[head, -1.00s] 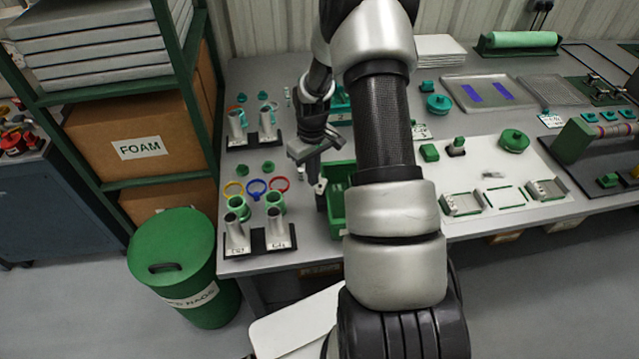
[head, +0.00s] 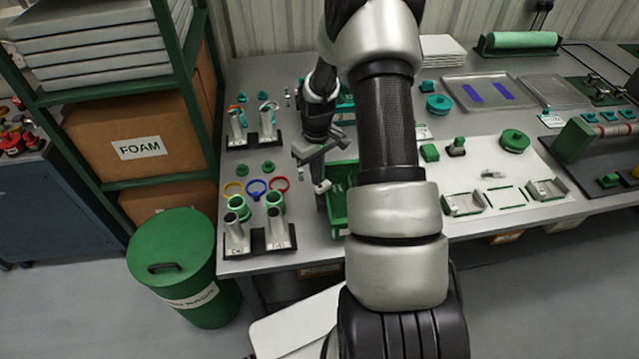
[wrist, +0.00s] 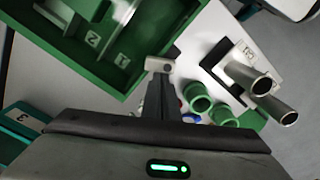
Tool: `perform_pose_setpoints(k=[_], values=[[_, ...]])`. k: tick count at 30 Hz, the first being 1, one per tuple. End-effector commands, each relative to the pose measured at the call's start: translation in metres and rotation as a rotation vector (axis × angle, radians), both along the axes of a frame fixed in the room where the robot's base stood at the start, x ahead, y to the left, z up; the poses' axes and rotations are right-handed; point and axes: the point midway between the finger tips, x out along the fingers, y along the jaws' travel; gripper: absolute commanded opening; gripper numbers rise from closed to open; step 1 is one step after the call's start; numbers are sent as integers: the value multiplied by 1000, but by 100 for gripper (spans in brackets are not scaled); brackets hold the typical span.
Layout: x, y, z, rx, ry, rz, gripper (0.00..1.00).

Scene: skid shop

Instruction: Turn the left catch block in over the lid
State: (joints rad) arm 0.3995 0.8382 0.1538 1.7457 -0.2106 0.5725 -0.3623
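An open green box (head: 337,222) stands on the bench below my gripper. The wrist view shows its rim (wrist: 128,84) and compartments marked 1 and 2. I cannot make out a lid on the box.
Angled grey tubes in a black holder (head: 258,240), green rings (head: 275,203) and colored loops (head: 256,188) stand left of the box. A white mat (head: 500,165) with green parts lies to the right. A green bin (head: 172,255) stands on the floor.

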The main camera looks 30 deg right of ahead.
Motion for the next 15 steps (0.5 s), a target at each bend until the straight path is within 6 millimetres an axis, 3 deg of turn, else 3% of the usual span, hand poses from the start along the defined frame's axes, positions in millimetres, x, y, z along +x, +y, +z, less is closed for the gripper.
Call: perform_pose_setpoints(k=[15], values=[[-7, -6, -1, -1, 5, -3, 0]])
